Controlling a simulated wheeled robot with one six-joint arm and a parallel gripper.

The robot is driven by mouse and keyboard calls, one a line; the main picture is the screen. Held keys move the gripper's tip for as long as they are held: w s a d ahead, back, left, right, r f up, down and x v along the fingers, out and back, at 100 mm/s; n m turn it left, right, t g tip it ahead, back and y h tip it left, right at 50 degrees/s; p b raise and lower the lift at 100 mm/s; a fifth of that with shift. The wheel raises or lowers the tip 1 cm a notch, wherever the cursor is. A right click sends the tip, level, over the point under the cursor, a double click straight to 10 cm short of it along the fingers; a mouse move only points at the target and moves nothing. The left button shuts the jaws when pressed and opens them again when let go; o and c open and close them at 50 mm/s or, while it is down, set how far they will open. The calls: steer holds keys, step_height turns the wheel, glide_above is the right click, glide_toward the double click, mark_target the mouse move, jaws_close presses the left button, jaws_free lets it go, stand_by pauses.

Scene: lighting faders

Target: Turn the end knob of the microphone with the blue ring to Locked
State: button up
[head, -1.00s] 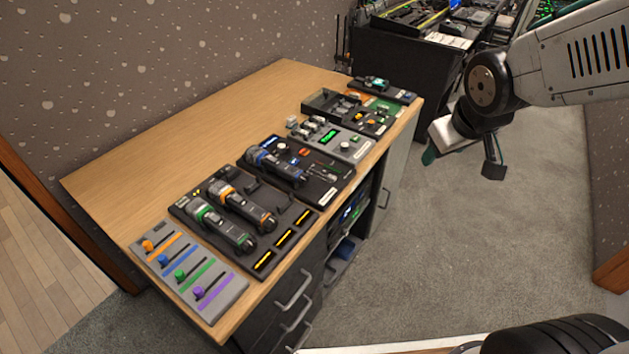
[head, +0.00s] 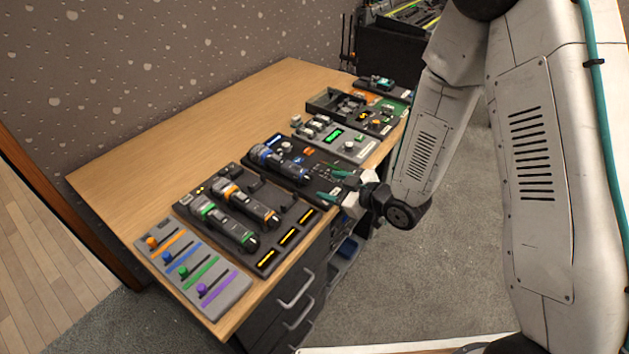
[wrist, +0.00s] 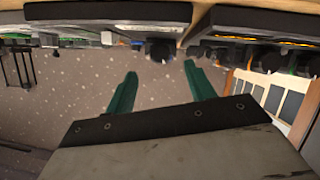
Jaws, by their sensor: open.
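The microphone with the blue ring (head: 288,167) lies on a black panel on the wooden desk, its blue ring at the upper left end and its dark end towards the front edge. The setting of its end knob is too small to read. My gripper (head: 327,184) is open and empty, just right of that dark end and apart from it, its green fingers pointing at the desk. In the wrist view, which is upside down, my open gripper (wrist: 160,70) has a dark round end (wrist: 160,48) between and beyond its fingertips, probably this microphone's.
The green-ringed microphone (head: 227,225) and orange-ringed microphone (head: 249,204) lie on the panel to the left. A fader panel (head: 205,287) stands at the near left. A grey panel with a green display (head: 340,141) is beyond. The desk's back left (head: 180,140) is clear.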

mark_target(310, 180)
steer(key=x, duration=0.7)
steer(key=c, duration=1)
